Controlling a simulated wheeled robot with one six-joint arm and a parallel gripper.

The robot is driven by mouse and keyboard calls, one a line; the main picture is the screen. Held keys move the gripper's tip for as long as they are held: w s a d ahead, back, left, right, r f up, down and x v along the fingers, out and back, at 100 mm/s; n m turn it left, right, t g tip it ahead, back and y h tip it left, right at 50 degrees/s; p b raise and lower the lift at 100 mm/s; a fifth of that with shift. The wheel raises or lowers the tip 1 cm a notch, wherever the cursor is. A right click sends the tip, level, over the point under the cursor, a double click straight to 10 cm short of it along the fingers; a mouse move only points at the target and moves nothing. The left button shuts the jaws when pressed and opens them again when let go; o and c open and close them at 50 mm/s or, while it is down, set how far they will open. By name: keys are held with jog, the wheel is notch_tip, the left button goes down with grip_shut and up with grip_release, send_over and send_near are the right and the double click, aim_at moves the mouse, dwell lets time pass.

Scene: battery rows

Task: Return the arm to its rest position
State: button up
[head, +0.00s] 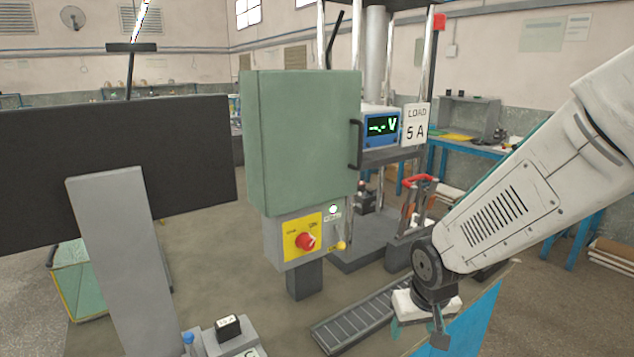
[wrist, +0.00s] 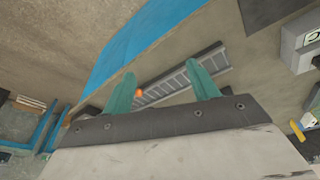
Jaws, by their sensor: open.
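My arm (head: 525,205) reaches in from the right in the head view and bends down at the wrist. My gripper (head: 416,335) hangs at its lower end, low in the picture and above the blue-edged surface. In the wrist view the two teal fingers of my gripper (wrist: 163,88) stand apart with nothing held between them. A grey slotted rack (wrist: 165,85) lies below, partly behind the fingers. A small orange spot (wrist: 139,92) shows near the left finger; I cannot tell what it is.
A green cabinet (head: 300,140) stands mid-picture above a box with a red knob (head: 305,241). A voltage display (head: 380,128) and a "LOAD 5 A" sign (head: 415,124) are behind it. The slotted rack (head: 362,318) lies left of my gripper. A black panel (head: 195,155) fills the left.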

jog(key=s+d+r, duration=0.3)
jog(key=s+r, duration=0.5)
jog(key=s, duration=0.3)
jog(key=s+d+r+m+g, duration=0.1)
jog(key=s+d+r, duration=0.3)
jog(key=s+r, duration=0.4)
jog(key=shift+s+d+r+m+g, duration=0.15)
jog(key=shift+s+r+m+g, duration=0.2)
jog(key=shift+s, duration=1)
